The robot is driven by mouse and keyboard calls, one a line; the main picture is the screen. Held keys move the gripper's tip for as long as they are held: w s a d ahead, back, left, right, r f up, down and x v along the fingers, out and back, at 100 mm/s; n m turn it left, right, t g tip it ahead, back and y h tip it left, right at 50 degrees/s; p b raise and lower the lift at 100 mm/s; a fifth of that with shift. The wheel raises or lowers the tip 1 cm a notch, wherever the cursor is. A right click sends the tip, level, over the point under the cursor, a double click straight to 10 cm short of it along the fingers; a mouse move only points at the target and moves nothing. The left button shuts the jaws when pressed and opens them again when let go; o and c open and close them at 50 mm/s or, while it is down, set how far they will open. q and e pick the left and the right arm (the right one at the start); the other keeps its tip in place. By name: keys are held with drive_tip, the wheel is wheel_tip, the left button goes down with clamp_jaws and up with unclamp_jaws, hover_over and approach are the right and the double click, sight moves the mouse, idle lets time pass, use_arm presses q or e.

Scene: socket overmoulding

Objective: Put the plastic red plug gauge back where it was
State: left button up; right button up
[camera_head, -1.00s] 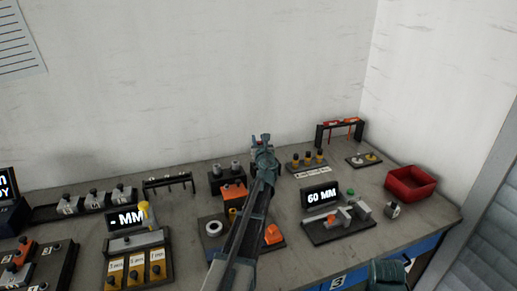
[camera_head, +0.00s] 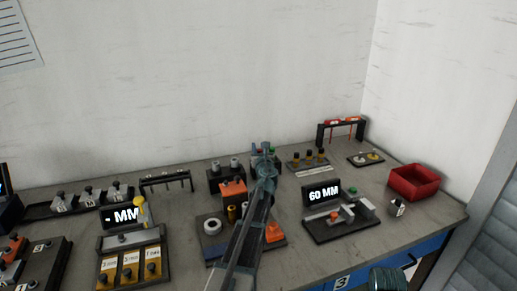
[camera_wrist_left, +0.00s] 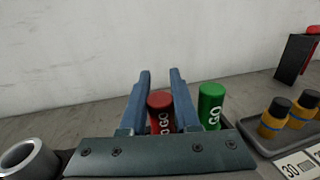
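The red plug gauge (camera_wrist_left: 160,101), with white lettering, stands between the two fingers of my left gripper (camera_wrist_left: 161,85) in the left wrist view. The fingers lie against both its sides with no clear gap. The green plug gauge (camera_wrist_left: 211,96), marked GO, stands just right of them. In the head view my left gripper (camera_head: 263,151) is at the back of the bench and hides most of the red gauge; the green one (camera_head: 271,149) shows beside it. The red gauge's foot is hidden in both views. My right gripper is out of sight.
A tray of yellow, black-topped pieces (camera_wrist_left: 276,117) is right of the gauges, and a grey ring (camera_wrist_left: 20,160) is at lower left. The head view shows a 60 MM display (camera_head: 322,193), a red bin (camera_head: 413,183) and a black rack (camera_head: 341,130) with red gauges.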

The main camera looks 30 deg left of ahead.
use_arm(q)
drive_tip(key=shift+o, duration=0.8)
drive_tip(key=shift+r, duration=0.1)
drive_tip(key=r+p+v, duration=0.1)
drive_tip(key=v, duration=1.1)
